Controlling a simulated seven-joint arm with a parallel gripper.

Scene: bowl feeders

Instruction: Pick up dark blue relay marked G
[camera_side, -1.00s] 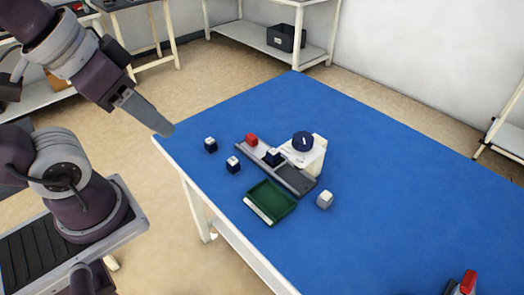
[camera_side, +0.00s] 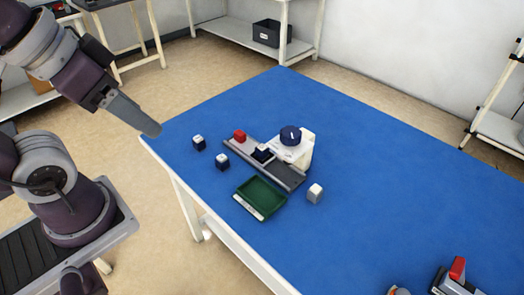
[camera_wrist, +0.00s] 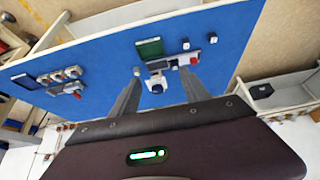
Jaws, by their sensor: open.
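Three dark blue relays show in the side view. One with a pale top (camera_side: 199,142) stands on the blue table at the left, and another (camera_side: 222,161) stands nearer the green tray. The third (camera_side: 262,153) is on the grey rail beside the feeder. Their letters are too small to read, so I cannot tell which is G. The two on the table also show in the wrist view, one nearer the tray (camera_wrist: 185,44) and one farther out (camera_wrist: 213,37). My gripper (camera_side: 153,130) is empty, high near the table's left corner. Its fingers (camera_wrist: 161,75) are spread in the wrist view.
A red block (camera_side: 239,136) sits at the far end of the grey rail (camera_side: 287,175). A white feeder with a dark blue dial (camera_side: 290,135) stands behind it. A green tray (camera_side: 261,196) and a grey block (camera_side: 315,193) are in front.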

